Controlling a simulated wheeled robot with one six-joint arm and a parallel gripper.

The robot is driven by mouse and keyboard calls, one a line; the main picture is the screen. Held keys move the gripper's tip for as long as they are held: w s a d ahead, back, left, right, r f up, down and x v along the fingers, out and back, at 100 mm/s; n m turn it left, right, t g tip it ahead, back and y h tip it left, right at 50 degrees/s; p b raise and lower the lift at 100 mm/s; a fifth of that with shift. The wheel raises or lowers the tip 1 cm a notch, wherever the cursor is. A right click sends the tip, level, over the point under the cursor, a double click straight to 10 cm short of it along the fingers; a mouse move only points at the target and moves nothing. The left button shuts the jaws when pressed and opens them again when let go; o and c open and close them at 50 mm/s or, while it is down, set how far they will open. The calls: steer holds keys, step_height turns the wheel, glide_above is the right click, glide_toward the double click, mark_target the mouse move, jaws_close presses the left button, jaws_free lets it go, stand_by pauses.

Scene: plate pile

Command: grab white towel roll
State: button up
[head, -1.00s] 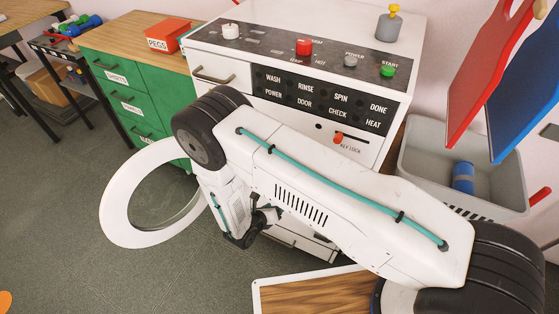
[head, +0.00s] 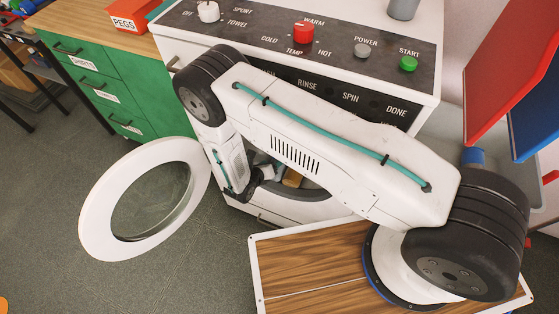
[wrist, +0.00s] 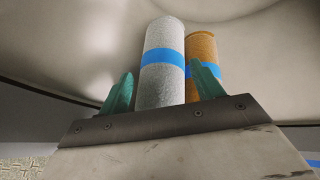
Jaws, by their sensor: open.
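The white towel roll (wrist: 163,62), with a blue band, stands out between the two green fingers of my gripper (wrist: 163,87) in the wrist view. The fingers are open, with a gap visible to the left of the roll. I cannot tell how deep the roll sits between them; its lower end is hidden by the gripper body. An orange-brown roll (wrist: 204,52) with a blue band is just behind and right of it. In the head view my arm reaches down to the washer's round opening, where the brown roll (head: 292,178) shows; the fingers are hidden there.
The washer's round door (head: 96,215) hangs open on the left. The curved pale drum wall (wrist: 60,45) surrounds the rolls closely. Green drawers (head: 95,85) stand at the left. Red (head: 500,75) and blue (head: 540,125) panels hang at the right.

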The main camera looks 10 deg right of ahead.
mark_target(275, 161)
steer(key=x, duration=0.3)
steer(key=shift+w+d+f, duration=0.1)
steer(key=shift+d+f, duration=0.05)
steer(key=c, duration=0.8)
steer(key=shift+c, duration=0.2)
